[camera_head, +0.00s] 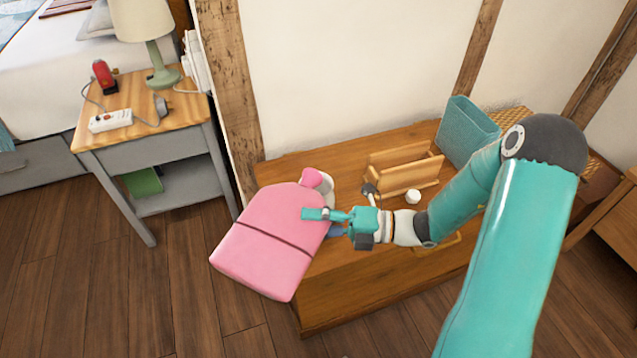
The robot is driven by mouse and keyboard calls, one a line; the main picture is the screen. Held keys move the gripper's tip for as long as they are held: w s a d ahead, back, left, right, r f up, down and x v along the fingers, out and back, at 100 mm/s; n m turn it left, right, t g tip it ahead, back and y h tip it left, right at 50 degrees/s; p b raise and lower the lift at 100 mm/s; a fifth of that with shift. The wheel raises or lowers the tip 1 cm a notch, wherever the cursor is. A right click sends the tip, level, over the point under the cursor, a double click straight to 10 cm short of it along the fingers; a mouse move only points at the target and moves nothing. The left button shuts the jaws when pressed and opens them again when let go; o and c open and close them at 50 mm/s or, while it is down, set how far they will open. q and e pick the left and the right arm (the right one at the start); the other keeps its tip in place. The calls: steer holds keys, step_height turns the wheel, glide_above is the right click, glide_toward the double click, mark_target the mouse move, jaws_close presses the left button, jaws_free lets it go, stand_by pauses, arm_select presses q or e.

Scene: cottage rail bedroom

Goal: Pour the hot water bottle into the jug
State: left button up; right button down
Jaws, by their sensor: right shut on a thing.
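The pink hot water bottle (268,245) is held at its right side by my right gripper (322,222), which is shut on it. The bottle is tilted, with its wide body toward the lower left and its neck end (318,178) toward the upper right. It overhangs the left front of the wooden chest. A pale, rounded thing (328,187) shows just behind the neck, mostly hidden by the bottle. It may be the jug, but I cannot tell. Whether water is flowing cannot be seen. My left gripper is not in view.
On the chest top (300,165) stand a wooden rack (405,172), a small white round thing (413,196) and a teal bin (467,132). A bedside table (130,95) with a lamp (145,25) is at left. Wall and timber post rise behind.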

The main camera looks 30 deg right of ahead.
steer(key=shift+r, duration=0.25)
steer(key=shift+f, duration=0.25)
steer(key=shift+r+p, duration=0.3)
steer(key=shift+f+b, duration=0.3)
steer(key=shift+b, duration=0.15)
steer(key=shift+r+p, duration=0.25)
steer(key=shift+p, duration=0.1)
steer(key=shift+r, duration=0.1)
steer(key=shift+f, duration=0.3)
steer(key=shift+r, duration=0.3)
steer(key=shift+p, duration=0.35)
steer(key=shift+f+b, duration=0.25)
steer(key=shift+b, duration=0.2)
steer(key=shift+d+r+m+p, duration=0.1)
steer(key=shift+r+m+p, duration=0.3)
steer(key=shift+p, duration=0.35)
